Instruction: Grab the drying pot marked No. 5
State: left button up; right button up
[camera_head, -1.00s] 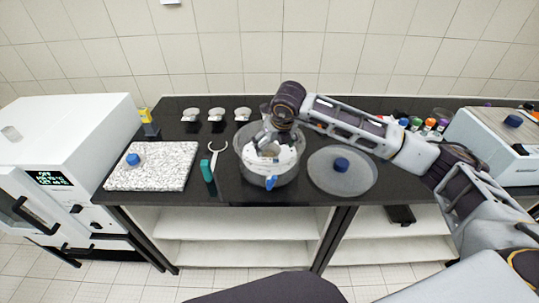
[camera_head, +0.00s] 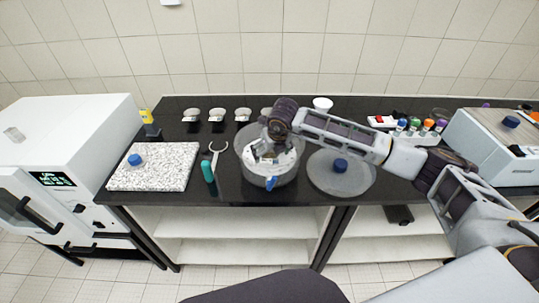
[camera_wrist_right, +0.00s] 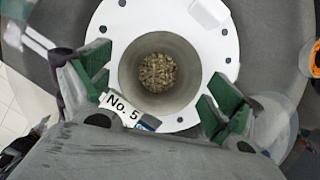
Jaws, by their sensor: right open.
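The drying pot (camera_wrist_right: 128,78) is a round grey pot holding brown granules. A white tag (camera_wrist_right: 122,107) reading "No. 5" shows at its near side. It sits in the middle of a white plate with holes (camera_wrist_right: 225,30), inside a grey round vessel (camera_head: 246,172) on the black bench. My right gripper (camera_wrist_right: 156,88) is open over the pot, its green-padded fingers on either side, apart from the pot wall as far as I can see. In the head view the right gripper (camera_head: 268,150) reaches down into the vessel and hides most of the pot. My left gripper is not in view.
A round grey lid with a blue knob (camera_head: 340,182) lies right of the vessel. Tongs with a teal handle (camera_head: 208,171) and a speckled slab (camera_head: 165,172) lie left. Small white dishes (camera_head: 217,114) line the back. A white oven (camera_head: 80,135) stands far left.

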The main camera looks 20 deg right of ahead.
jog(key=shift+f, duration=0.15)
dwell(0.3)
jog(key=c, duration=1)
jog(key=shift+r+b, duration=1)
jog(key=shift+r, duration=4.05)
